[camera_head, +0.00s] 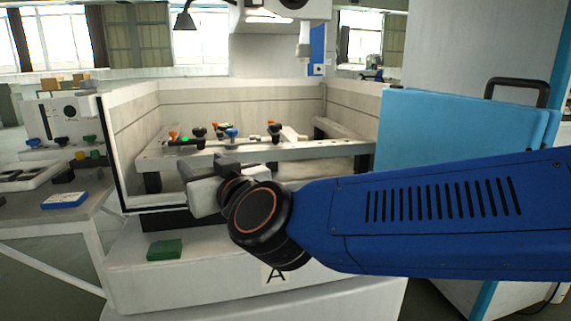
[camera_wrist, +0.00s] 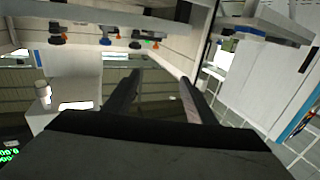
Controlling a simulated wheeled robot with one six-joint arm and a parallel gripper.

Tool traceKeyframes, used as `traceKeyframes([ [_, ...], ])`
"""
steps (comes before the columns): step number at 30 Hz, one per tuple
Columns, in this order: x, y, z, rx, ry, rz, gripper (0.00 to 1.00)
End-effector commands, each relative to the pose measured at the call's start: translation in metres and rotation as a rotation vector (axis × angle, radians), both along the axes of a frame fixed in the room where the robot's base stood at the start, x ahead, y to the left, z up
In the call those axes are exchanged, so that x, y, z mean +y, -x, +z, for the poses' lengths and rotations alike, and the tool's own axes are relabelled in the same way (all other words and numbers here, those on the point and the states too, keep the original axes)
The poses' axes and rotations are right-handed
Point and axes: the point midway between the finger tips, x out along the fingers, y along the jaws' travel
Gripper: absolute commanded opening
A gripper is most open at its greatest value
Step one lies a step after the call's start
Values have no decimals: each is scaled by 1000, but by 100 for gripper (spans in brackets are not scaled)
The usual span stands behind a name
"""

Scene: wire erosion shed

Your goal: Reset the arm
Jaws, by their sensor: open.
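My blue arm (camera_head: 430,220) reaches in from the right in the head view and ends in front of the open machine enclosure. My gripper shows in the wrist view (camera_wrist: 160,80) as two dark fingers standing apart, with nothing between them.
Several coloured knobs (camera_head: 232,133) stand on the rail. A green block (camera_head: 164,249) lies on the ledge marked A. At the left a bench holds a blue-and-white box (camera_head: 65,200) and a white tray (camera_head: 28,178). A blue door panel (camera_head: 440,130) stands right of the enclosure.

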Motion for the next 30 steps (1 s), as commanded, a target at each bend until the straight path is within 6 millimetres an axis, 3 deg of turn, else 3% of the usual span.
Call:
traceKeyframes([
  [17,-48,-15,-19,69,32,41,51],
  [23,-89,-20,-41,144,74,53,51],
  [30,-157,-15,-87,293,151,34,51],
])
